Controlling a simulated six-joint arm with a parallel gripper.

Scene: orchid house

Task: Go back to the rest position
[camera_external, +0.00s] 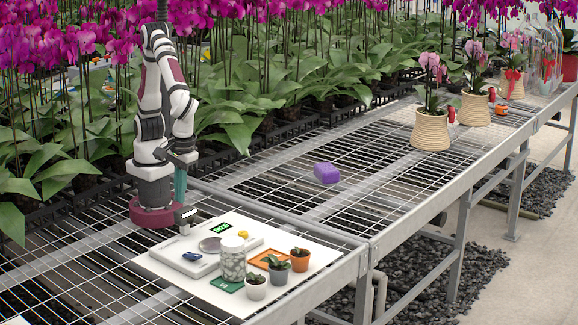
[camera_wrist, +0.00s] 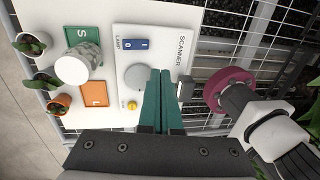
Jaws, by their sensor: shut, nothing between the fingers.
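The fingers appear to be above the board, apart from any object.
The white board (camera_external: 150,264) bears the scanner, a grey patterned jar (camera_external: 233,262), an orange mat (camera_external: 262,259), a green mat (camera_external: 226,285) and small potted plants (camera_external: 300,259). A purple block (camera_external: 326,173) lies on the mesh bench. Orchids crowd behind my arm.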

